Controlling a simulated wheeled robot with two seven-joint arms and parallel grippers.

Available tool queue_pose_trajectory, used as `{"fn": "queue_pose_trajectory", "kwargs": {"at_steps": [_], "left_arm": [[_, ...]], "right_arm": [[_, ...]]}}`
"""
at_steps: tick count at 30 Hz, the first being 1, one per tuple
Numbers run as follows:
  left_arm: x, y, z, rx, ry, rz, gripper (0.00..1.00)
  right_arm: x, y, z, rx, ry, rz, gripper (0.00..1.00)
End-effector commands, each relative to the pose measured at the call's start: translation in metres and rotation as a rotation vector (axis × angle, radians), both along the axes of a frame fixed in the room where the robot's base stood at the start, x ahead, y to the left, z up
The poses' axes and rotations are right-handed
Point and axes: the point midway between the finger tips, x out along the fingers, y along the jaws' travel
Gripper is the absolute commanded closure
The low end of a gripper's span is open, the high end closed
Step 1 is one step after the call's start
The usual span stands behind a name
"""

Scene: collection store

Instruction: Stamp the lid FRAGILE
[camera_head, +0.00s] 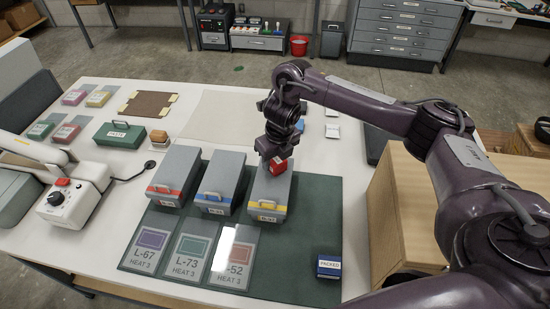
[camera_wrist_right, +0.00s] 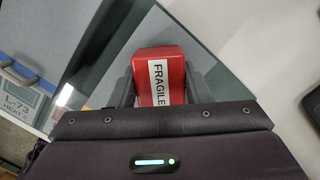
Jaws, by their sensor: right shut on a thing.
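My right gripper (camera_head: 274,153) is shut on a red stamp (camera_head: 278,165). In the right wrist view the stamp (camera_wrist_right: 160,78) sits between the fingers, its white label reading FRAGILE. In the head view it is at the far end of a grey box with a yellow band (camera_head: 268,193); I cannot tell whether it touches the lid. A grey box with a blue band (camera_head: 220,181) and one with a red band (camera_head: 175,173) stand to its left. A blue PACKED stamp (camera_head: 329,267) stands on the green mat's right part. My left gripper is not in view.
The green mat (camera_head: 310,230) carries cards L-67 (camera_head: 150,243), L-73 (camera_head: 190,252) and one partly glared, ending 52 (camera_head: 233,259). A white device (camera_head: 68,205), a green case (camera_head: 119,135) and a tan block (camera_head: 159,138) are left. A wooden cabinet (camera_head: 405,205) stands right.

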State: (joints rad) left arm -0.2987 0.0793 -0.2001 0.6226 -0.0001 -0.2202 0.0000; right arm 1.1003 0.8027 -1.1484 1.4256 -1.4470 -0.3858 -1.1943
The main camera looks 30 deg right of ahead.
Motion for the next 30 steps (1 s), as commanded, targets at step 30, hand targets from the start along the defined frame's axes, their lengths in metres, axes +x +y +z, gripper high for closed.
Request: {"fn": "queue_pose_trajectory", "kwargs": {"at_steps": [30], "left_arm": [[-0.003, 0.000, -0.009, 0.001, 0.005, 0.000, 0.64]], "right_arm": [[0.000, 0.000, -0.010, 0.000, 0.000, 0.000, 0.71]]}}
